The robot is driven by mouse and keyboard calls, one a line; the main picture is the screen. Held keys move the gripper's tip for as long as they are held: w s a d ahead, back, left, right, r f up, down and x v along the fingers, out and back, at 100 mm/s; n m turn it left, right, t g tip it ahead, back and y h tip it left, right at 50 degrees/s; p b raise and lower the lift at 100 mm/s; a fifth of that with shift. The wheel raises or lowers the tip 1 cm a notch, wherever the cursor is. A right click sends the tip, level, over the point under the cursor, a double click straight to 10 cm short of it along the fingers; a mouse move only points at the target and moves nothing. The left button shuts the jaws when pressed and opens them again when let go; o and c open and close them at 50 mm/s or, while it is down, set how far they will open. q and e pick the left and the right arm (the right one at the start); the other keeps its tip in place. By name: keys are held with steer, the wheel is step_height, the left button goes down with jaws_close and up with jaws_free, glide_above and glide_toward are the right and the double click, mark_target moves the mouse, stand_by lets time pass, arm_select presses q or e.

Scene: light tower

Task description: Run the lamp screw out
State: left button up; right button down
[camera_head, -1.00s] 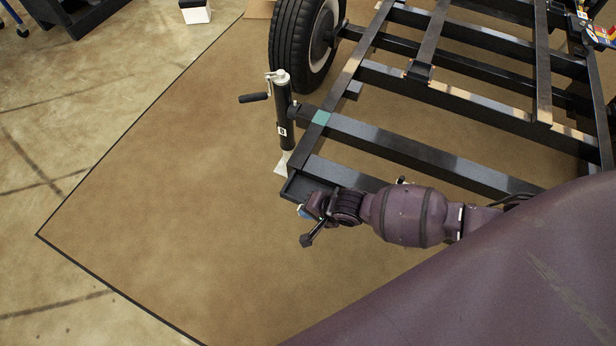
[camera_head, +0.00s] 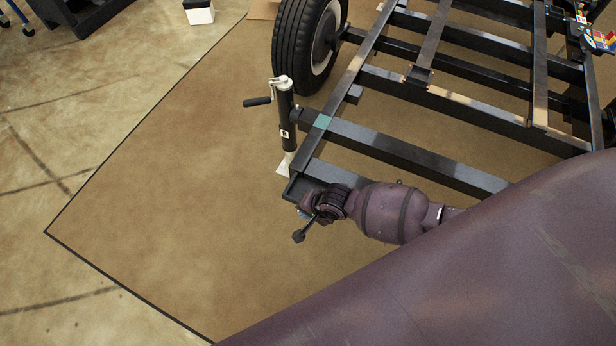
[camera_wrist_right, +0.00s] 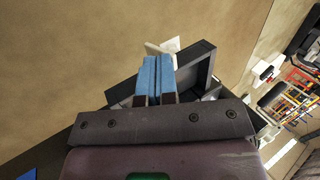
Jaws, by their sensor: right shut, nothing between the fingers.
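My right gripper (camera_head: 303,213) is at the near-left corner of the black trailer frame (camera_head: 405,155), at the end of my arm from the right. In the right wrist view its two blue fingers (camera_wrist_right: 155,80) are pressed together with nothing between them. Just past them is the dark corner piece of the frame (camera_wrist_right: 207,60); I cannot tell whether they touch it. I cannot make out a lamp or its screw in either view. My left gripper is not in view.
A jack (camera_head: 287,120) with a crank handle stands at the frame's left side, on a pale foot. A tyre (camera_head: 300,45) is behind it. The brown mat (camera_head: 170,200) is clear to the left. A white box (camera_head: 199,12) is at the back.

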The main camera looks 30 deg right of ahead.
steer(key=shift+w+a+r+g+h+p, duration=0.2)
steer(key=shift+w+r+g+h+p, duration=0.1)
steer(key=shift+w+r+p, duration=0.25)
steer(key=shift+w+a+r+g+h+p, duration=0.15)
steer(key=shift+a+g+h+p, duration=0.1)
steer(key=shift+g+h+p, duration=0.4)
steer(key=shift+w+a+g+h+p, duration=0.15)
steer(key=shift+g+h+p, duration=0.3)
steer(key=shift+g, duration=0.3)
steer(key=shift+a+f+g+h, duration=0.1)
steer(key=shift+f+g+h, duration=0.2)
steer(key=shift+g, duration=0.1)
steer(key=shift+w+a+f+g+h, duration=0.15)
steer(key=shift+f+g+h, duration=0.1)
steer(key=shift+g+h, duration=0.4)
arm_select(q)
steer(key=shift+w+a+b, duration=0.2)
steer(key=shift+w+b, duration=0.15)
steer(key=shift+b, duration=0.9)
arm_select(e)
steer(key=g, duration=0.1)
steer(key=g+h, duration=0.2)
steer(key=shift+w+a+f+g, duration=0.25)
steer(key=shift+w, duration=0.15)
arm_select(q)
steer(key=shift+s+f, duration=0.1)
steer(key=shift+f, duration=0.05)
arm_select(e)
steer(key=shift+w+a+h, duration=0.1)
steer(key=shift+h, duration=0.25)
